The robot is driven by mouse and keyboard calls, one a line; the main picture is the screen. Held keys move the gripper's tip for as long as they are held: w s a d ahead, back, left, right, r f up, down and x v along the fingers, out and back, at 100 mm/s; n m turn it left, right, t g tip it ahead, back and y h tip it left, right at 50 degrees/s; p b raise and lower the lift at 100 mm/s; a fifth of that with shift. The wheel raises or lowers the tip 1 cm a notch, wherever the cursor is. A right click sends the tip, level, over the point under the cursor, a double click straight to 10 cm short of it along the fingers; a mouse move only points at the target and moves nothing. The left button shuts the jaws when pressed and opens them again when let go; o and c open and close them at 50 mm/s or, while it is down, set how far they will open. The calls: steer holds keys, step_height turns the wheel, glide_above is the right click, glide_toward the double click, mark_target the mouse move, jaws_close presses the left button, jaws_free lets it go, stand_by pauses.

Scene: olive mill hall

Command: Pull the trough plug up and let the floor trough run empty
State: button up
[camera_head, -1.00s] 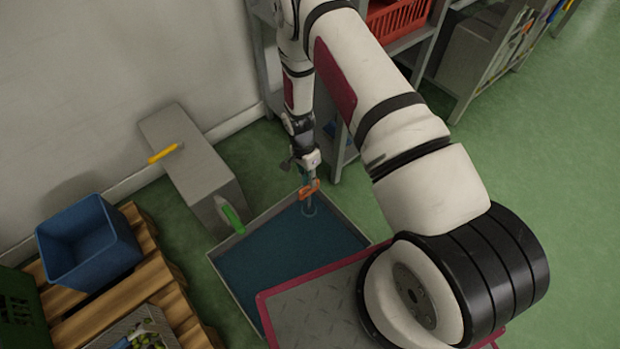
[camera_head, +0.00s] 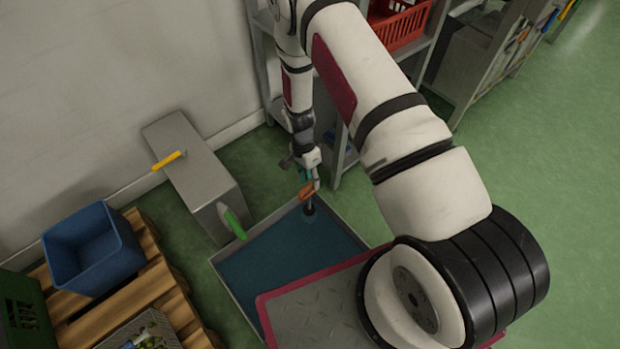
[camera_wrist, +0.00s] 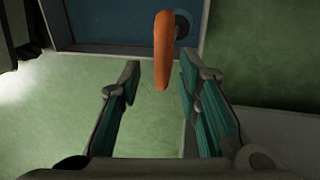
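The floor trough (camera_head: 238,293) is a shallow grey-walled basin holding blue water, beside a red-edged plate. The plug's orange handle (camera_head: 306,190) stands above the water near the trough's far corner, on a grey stem with a dark foot (camera_head: 309,210). My gripper (camera_head: 311,178) points down right at the handle. In the wrist view, the orange handle (camera_wrist: 162,55) shows between the two teal-padded fingertips of my gripper (camera_wrist: 160,75), nearer the right one. The fingers are apart, with a visible gap on the left. A round dark disc (camera_wrist: 182,26) lies beyond the handle. Whether the plug is seated cannot be told.
A grey box (camera_head: 197,172) with a yellow handle and a green lever stands left of the trough. A blue crate (camera_head: 90,248) sits on a wooden pallet (camera_head: 165,290) further left. Shelving with a red crate (camera_head: 400,25) stands behind. Green floor is free at right.

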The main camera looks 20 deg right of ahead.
step_height(320, 180, up, 12)
steer(key=w, duration=0.2)
steer(key=shift+a+f, duration=0.15)
steer(key=shift+a, duration=0.2)
steer(key=shift+w, duration=0.1)
stand_by(0.5)
